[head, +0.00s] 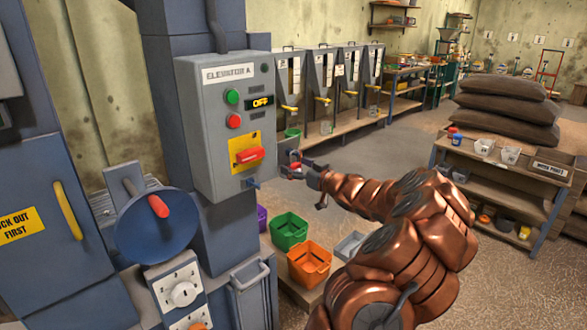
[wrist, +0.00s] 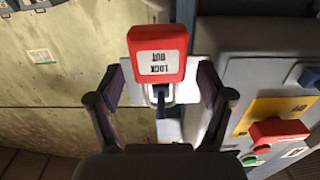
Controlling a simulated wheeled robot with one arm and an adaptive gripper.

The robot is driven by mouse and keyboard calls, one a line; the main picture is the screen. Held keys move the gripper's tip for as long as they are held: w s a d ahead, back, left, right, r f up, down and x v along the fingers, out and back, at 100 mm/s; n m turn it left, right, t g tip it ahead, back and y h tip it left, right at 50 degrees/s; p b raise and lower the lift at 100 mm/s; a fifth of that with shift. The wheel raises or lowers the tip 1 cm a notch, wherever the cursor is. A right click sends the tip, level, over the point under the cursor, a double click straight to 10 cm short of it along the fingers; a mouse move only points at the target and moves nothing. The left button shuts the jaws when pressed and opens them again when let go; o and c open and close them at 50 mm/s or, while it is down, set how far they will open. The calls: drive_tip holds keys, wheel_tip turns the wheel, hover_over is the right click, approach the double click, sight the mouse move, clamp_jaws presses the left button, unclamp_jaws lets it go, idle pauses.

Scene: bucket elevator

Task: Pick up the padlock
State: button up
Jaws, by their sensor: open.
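The red padlock (wrist: 157,58) has a white label reading LOCK OUT, upside down in the wrist view. Its metal shackle is around a dark peg (wrist: 161,104) in front of a pale plate. My gripper (wrist: 161,82) is open, with one finger on each side of the padlock's lower end and shackle in the picture. Gaps show on both sides, so the fingers appear not to touch it. In the head view my gripper (head: 305,172) is beside the right side of the grey control box, and the small red padlock (head: 293,173) is partly hidden there.
The grey ELEVATOR A control box (head: 222,115) has a red switch handle (head: 250,155) close to my gripper. Green (head: 289,232) and orange (head: 309,262) bins stand below. A work table (head: 500,170) and stacked sacks (head: 508,108) are at right.

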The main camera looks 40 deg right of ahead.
drive_tip(key=shift+w, duration=0.55)
drive_tip(key=shift+c, duration=0.4)
drive_tip(key=c, duration=1.2)
drive_tip(key=shift+c, duration=0.2)
drive_tip(key=shift+r, duration=0.8)
drive_tip(key=s+b, duration=0.2)
drive_tip(key=s, duration=1.6)
drive_tip(key=shift+a+b, duration=0.15)
drive_tip(key=shift+b, duration=0.2)
drive_tip(key=shift+a, duration=0.15)
